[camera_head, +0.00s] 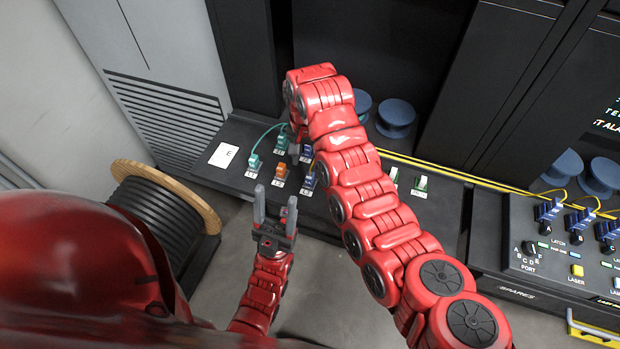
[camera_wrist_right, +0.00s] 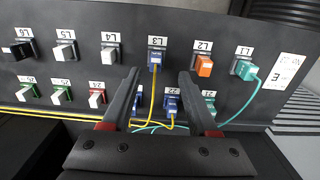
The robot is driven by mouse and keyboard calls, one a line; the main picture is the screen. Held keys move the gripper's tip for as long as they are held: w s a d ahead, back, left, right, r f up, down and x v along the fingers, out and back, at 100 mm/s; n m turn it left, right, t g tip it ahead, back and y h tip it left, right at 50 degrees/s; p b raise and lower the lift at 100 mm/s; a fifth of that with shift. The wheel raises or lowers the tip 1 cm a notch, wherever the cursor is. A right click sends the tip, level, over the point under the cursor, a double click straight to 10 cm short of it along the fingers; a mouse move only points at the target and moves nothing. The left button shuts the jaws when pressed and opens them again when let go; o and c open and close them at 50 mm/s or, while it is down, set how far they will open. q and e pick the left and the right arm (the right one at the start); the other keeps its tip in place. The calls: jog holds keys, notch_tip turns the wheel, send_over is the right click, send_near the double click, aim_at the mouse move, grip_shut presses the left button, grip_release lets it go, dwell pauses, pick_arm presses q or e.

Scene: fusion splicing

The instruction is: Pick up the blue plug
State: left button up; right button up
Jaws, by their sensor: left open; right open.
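A blue plug (camera_wrist_right: 155,58) sits in the socket labelled L3, with a yellow cable hanging from it; it also shows in the head view (camera_head: 309,181). Two other blue plugs are in the other row, one of them (camera_wrist_right: 172,104) at label 22. My right gripper (camera_wrist_right: 159,74) is open and empty, its fingertips on either side of the L3 plug's cable, apart from the plug. In the head view my right arm hides most of that gripper. My left gripper (camera_head: 276,196) is open and empty, in front of the panel's near edge.
An orange plug (camera_wrist_right: 204,66) and a green plug (camera_wrist_right: 244,70) sit beside the L3 plug. White plugs fill other sockets. A cable drum (camera_head: 160,215) stands at left. A control box (camera_head: 560,245) is at right.

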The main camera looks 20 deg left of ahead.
aim_at(310, 175)
notch_tip(310, 175, down, 2)
jog(key=shift+f+p, duration=0.2)
jog(key=shift+p, duration=0.45)
jog(key=shift+d+f+p, duration=0.1)
jog(key=shift+f+p, duration=0.1)
jog(key=shift+p, duration=0.15)
jog(key=f, duration=0.1)
jog(key=f+p, duration=0.2)
jog(key=shift+w+d, duration=0.2)
jog(key=shift+d, duration=0.05)
jog(key=shift+w+f, duration=0.1)
jog(key=shift+f, duration=0.85)
grip_shut()
